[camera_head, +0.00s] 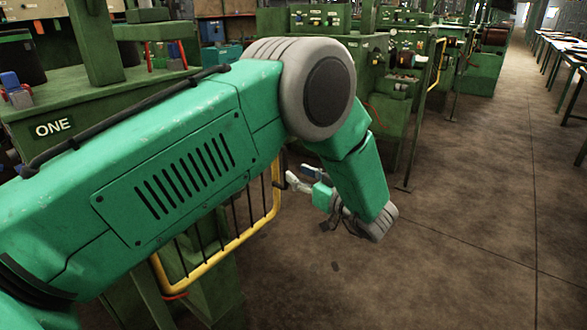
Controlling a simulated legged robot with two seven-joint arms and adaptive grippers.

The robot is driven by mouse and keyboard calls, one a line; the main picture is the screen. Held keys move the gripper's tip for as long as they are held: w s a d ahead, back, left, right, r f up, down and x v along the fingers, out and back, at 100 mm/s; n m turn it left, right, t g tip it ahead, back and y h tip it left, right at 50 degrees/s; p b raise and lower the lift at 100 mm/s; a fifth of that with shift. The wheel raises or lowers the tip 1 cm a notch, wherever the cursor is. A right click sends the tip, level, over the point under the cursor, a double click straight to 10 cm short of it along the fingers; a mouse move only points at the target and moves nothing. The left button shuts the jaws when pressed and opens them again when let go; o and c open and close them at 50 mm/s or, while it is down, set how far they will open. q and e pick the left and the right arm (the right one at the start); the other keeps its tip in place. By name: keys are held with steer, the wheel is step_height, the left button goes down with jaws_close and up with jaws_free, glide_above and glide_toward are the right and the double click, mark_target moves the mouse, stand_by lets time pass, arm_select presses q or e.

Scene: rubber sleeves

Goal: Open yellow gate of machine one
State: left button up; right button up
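The machine marked ONE (53,128) stands at the left. Its yellow-framed gate with dark bars (242,237) shows below my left arm, which hides the gate's upper left part. My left gripper (296,173) points left, just right of the gate's right upright. Its two small fingers look apart with nothing between them. A small gap seems to lie between the fingers and the yellow frame, but I cannot tell the depth. My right gripper is not in view.
Other green machines (395,105) stand behind, with a thin green post (408,150) right of my arm. Tables (565,50) line the far right. The brown floor (450,245) on the right is clear.

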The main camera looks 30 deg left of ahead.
mark_target(287, 170)
arm_select(q)
steer(key=x, duration=0.4)
steer(key=s+f+x, duration=0.1)
steer(key=x, duration=0.1)
steer(key=shift+a, duration=0.4)
steer(key=d, duration=0.1)
steer(key=d+r, duration=0.1)
steer(key=d, duration=0.1)
steer(key=shift+w, duration=0.1)
steer(key=c, duration=0.6)
steer(key=shift+d, duration=0.1)
jaws_close()
steer(key=shift+a+f, duration=0.1)
steer(key=shift+a, duration=0.7)
steer(key=shift+a+f, duration=0.15)
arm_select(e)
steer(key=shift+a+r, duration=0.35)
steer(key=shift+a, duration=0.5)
